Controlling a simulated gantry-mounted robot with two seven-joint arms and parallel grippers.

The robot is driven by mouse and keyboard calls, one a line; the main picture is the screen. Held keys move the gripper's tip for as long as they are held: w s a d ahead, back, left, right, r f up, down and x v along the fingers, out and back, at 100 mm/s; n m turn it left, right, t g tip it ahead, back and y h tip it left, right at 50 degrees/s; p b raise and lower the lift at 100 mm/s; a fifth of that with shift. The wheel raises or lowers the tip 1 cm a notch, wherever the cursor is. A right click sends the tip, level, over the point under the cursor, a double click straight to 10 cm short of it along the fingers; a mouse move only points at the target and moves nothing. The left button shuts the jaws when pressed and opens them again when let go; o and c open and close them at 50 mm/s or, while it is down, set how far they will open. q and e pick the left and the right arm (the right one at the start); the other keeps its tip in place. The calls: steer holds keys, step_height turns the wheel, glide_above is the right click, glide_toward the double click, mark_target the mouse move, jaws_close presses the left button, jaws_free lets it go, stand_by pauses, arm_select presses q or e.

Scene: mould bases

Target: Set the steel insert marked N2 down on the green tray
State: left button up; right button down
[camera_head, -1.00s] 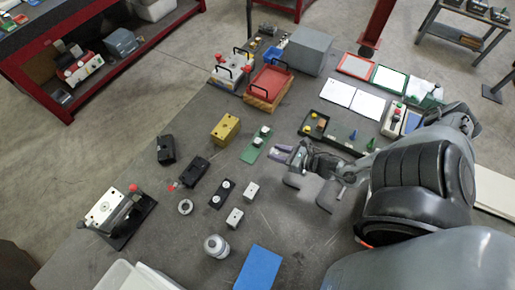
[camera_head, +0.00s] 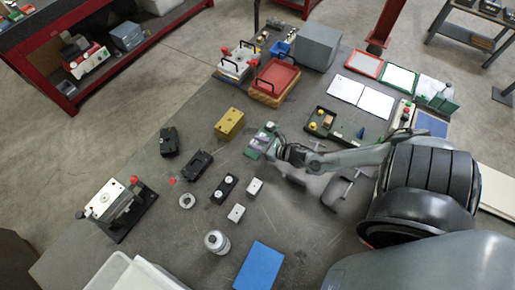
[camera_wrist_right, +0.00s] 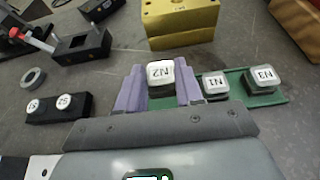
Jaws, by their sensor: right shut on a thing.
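The steel insert marked N2 (camera_wrist_right: 160,74) is a small block with a pale top, between the purple fingers of my right gripper (camera_wrist_right: 159,88) in the right wrist view. The gripper is shut on it. The green tray (camera_wrist_right: 282,99) carries inserts N1 (camera_wrist_right: 215,82) and N3 (camera_wrist_right: 264,75) to the right of N2. Green shows below N2 between the fingers, so N2 is over the tray's left end. I cannot tell whether it touches the tray. In the head view the green tray (camera_head: 252,153) is partly covered by my right gripper (camera_head: 272,143). My left gripper is not in view.
A yellow block (camera_head: 229,123) stands just beyond the tray. A dark parts tray (camera_head: 345,130) is to the right.

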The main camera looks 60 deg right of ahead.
steer(key=shift+w+f, duration=0.15)
steer(key=shift+f, duration=1.85)
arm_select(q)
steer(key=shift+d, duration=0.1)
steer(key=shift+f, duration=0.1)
arm_select(e)
steer(key=shift+f, duration=0.1)
steer(key=c, duration=0.7)
jaws_free()
steer(key=shift+c, duration=0.2)
steer(key=shift+s, duration=0.35)
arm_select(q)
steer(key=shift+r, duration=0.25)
arm_select(e)
steer(key=v, duration=1.1)
steer(key=shift+s+r, duration=0.15)
steer(key=shift+r, duration=0.15)
